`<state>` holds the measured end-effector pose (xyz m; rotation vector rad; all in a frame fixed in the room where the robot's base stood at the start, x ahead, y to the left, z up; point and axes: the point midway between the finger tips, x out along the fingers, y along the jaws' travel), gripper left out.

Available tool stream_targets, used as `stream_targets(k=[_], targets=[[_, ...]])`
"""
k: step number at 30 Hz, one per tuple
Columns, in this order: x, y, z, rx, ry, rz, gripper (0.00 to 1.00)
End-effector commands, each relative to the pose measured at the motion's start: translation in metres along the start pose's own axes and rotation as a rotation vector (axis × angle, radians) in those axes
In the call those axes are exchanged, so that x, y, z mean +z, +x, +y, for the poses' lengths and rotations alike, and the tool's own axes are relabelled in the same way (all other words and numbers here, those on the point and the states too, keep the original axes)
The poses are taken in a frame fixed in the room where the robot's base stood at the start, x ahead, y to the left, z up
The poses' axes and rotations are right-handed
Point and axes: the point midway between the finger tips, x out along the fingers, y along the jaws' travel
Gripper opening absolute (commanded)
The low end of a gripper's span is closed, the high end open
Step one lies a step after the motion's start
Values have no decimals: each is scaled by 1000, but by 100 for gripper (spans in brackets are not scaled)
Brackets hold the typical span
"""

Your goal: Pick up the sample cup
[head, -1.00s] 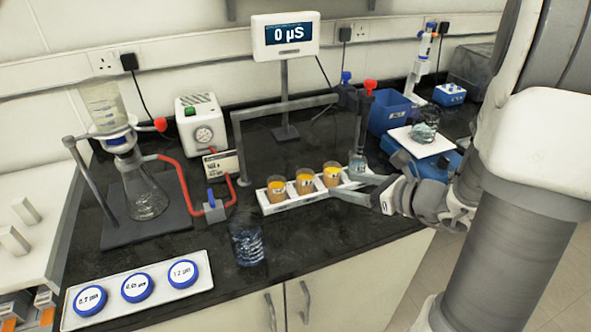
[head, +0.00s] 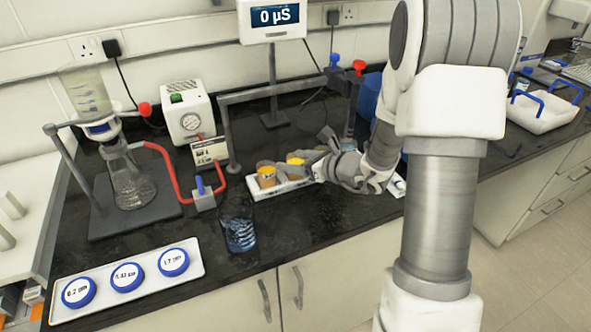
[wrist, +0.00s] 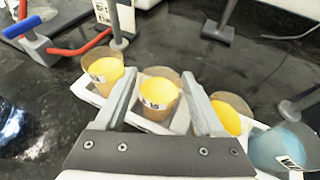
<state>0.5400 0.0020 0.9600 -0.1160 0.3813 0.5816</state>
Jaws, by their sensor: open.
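Three brown-sided cups with yellow-orange contents stand in a white rack (head: 262,190): a left cup (wrist: 103,69), a middle cup (wrist: 157,97) labelled "15", and a right cup (wrist: 229,115). A cup of blue liquid (wrist: 284,147) stands at the rack's right end. In the wrist view my open gripper (wrist: 160,72) has one finger on each side of the middle cup; I cannot tell whether they touch it. In the head view the left cup (head: 266,178) shows clearly, the middle one (head: 295,160) partly, and my gripper and wrist hide the rest.
A beaker of blue liquid (head: 239,232) stands near the front edge. A tray (head: 190,272) with blue-rimmed discs lies front left. The filter flask (head: 130,185) with its red tube is at left. A grey frame (head: 229,130) rises behind the rack, near a meter screen (head: 273,15).

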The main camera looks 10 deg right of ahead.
Motion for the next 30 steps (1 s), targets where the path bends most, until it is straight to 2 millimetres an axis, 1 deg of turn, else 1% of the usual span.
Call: stream_targets(k=[1, 3, 6, 13, 14, 15, 17, 18, 20, 21, 25, 26, 30], targets=[[-1, 10, 2, 3, 0, 0, 71], [-1, 18, 1, 3, 0, 0, 71], [0, 26, 1, 1, 0, 0, 71], [0, 28, 0, 0, 0, 0, 71], [0, 28, 0, 0, 0, 0, 69], [0, 28, 0, 0, 0, 0, 62], [0, 28, 0, 0, 0, 0, 51], [0, 28, 0, 0, 0, 0, 44], [0, 28, 0, 0, 0, 0, 33], [0, 28, 0, 0, 0, 0, 26], [0, 28, 0, 0, 0, 0, 2], [0, 28, 0, 0, 0, 0, 0], [0, 28, 0, 0, 0, -1, 0]])
